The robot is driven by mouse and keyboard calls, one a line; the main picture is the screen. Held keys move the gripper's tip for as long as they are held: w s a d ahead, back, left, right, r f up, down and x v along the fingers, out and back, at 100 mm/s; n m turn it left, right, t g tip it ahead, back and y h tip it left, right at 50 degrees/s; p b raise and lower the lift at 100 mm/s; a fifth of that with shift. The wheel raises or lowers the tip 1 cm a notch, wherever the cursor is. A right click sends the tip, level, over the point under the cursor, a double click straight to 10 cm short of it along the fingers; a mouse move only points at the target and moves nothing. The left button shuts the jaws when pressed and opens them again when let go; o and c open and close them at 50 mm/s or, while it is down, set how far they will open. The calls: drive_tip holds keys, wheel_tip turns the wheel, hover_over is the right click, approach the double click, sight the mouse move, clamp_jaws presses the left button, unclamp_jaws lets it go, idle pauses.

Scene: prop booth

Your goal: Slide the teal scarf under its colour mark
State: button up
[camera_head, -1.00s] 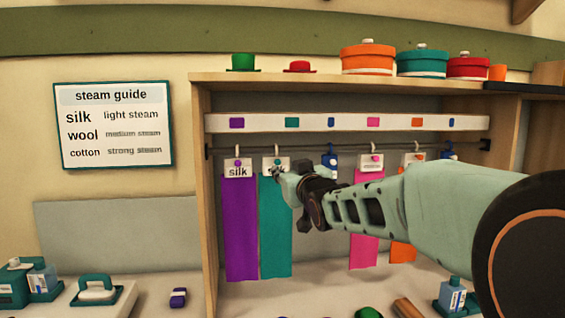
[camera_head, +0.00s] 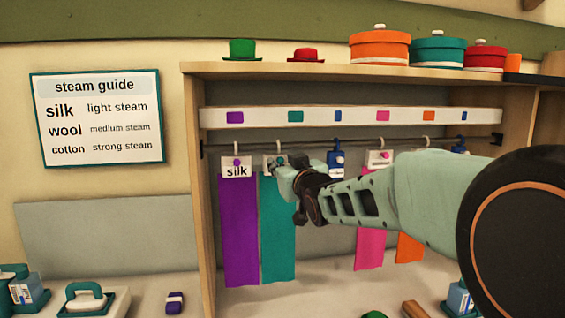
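The teal scarf (camera_head: 278,235) hangs from the rail, just right of the purple scarf. Its hook is a little left of the teal colour mark (camera_head: 295,116) on the white strip above. My gripper (camera_head: 281,171) is at the card at the top of the teal scarf and partly covers that card. The fingertips are small and hard to make out, so I cannot tell whether they grip anything.
The purple scarf (camera_head: 239,230) with a "silk" card hangs close on the left. A blue hanging item (camera_head: 336,160), a pink scarf (camera_head: 370,245) and an orange scarf (camera_head: 409,248) hang to the right, partly behind my arm. The rail (camera_head: 310,147) runs below the strip.

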clamp_jaws()
drive_tip(key=shift+d, duration=0.15)
idle(0.4)
